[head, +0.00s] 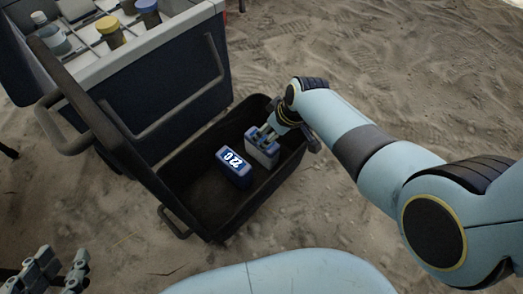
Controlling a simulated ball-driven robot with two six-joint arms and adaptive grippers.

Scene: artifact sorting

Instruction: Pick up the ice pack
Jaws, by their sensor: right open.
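A pale grey block with a blue top, which looks like the ice pack (261,155), stands in the dark open bin, towards its right end. My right gripper (267,137) reaches down into the bin from the right and is open, with its fingers at the top of this block. I cannot tell whether they touch it. My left gripper (61,270) is at the bottom left corner, low over the sand, with its fingers apart and nothing between them.
A blue box with a lit number display (234,166) stands just left of the block in the bin (200,205). A dark blue cooler (165,98) with a white rim and divided compartments holding several bottles stands behind. Open sand lies to the right.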

